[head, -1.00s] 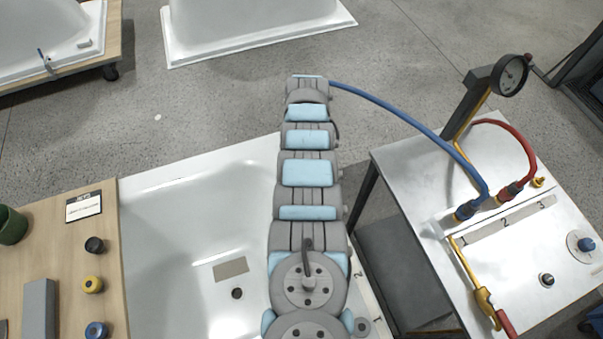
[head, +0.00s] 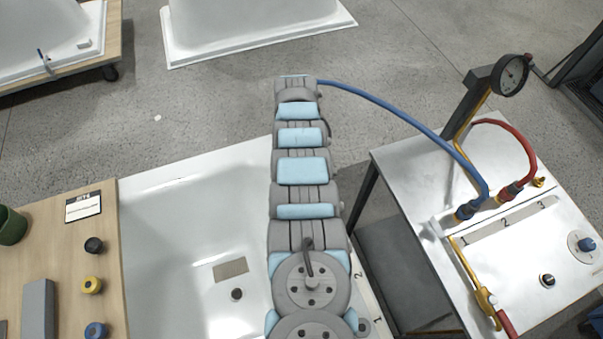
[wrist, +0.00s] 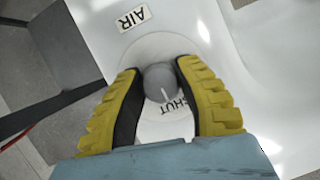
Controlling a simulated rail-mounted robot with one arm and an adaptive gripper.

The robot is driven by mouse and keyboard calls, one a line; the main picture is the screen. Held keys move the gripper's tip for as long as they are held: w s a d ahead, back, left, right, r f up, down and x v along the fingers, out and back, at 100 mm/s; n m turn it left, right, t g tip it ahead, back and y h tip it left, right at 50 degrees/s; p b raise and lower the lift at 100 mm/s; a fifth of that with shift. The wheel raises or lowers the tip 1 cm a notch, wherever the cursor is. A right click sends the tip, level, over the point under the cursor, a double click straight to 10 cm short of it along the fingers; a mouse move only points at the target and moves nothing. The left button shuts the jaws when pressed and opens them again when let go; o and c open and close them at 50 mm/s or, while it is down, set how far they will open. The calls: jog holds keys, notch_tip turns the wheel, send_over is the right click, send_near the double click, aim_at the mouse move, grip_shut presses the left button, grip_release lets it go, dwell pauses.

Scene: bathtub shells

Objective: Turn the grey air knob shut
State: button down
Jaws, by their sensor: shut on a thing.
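The grey air knob (wrist: 161,84) is in the middle of the wrist view, round, with a pale line on its top. It sits on a round pale plate (wrist: 150,48) with the word SHUT printed below the knob, partly covered by my fingers. An AIR label (wrist: 130,18) is above it on the white surface. My gripper (wrist: 160,90) has its two yellow, black-lined fingers closed on either side of the knob. In the head view my arm hides the gripper and the knob.
A white tub shell (head: 160,215) lies under and left of my arm. A metal table (head: 420,185) with a gauge (head: 511,75), blue hose (head: 420,125) and red hose (head: 525,140) stands right. A wooden bench (head: 60,260) with coloured caps is at left.

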jog(key=c, duration=0.7)
grip_release()
jog(key=shift+o, duration=0.2)
jog(key=shift+r, duration=0.1)
jog(key=shift+r, duration=4.9)
